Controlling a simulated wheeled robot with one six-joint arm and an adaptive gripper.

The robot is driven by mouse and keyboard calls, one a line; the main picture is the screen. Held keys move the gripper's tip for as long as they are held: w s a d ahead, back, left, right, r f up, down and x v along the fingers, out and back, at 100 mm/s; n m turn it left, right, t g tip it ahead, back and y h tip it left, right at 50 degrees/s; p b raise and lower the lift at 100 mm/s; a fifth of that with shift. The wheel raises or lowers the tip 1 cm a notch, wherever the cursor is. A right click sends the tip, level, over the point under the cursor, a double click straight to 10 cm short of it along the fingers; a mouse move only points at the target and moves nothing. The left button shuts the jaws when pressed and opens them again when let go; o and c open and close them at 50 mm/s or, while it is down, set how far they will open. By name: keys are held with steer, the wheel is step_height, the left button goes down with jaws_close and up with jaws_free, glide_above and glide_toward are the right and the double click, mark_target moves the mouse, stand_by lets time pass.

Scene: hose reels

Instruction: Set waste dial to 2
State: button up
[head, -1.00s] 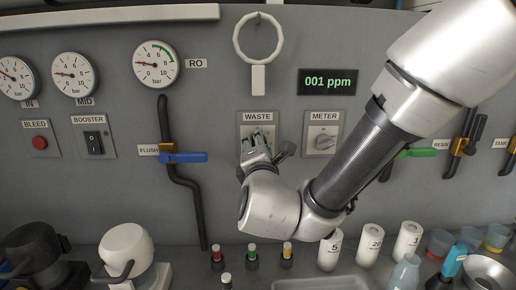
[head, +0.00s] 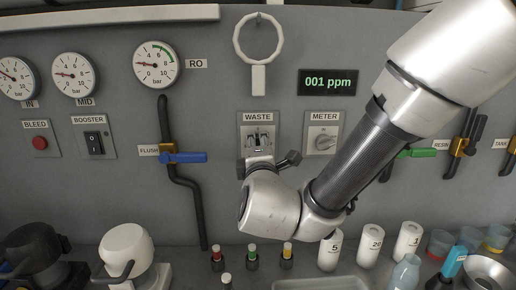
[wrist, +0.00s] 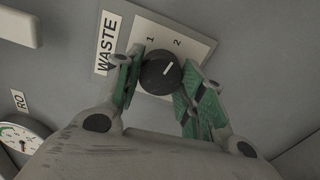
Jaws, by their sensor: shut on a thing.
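The waste dial (wrist: 160,72) is a round black knob with a white pointer line. It sits on a pale plate (wrist: 200,44) labelled WASTE with the numbers 1 and 2. In the wrist view the line slants up and right, roughly toward the 2 side. My gripper (wrist: 163,74) has its green-padded fingers on either side of the knob, shut on it.
The METER dial (head: 323,141) is close on the right. The FLUSH valve with its blue handle (head: 184,158) is on the left. A white ring (head: 258,62) hangs above. Small bottles and white cylinders (head: 330,250) stand on the bench below.

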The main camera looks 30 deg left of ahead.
steer(key=shift+f, duration=0.1)
steer(key=o, duration=1)
steer(key=v, duration=1.2)
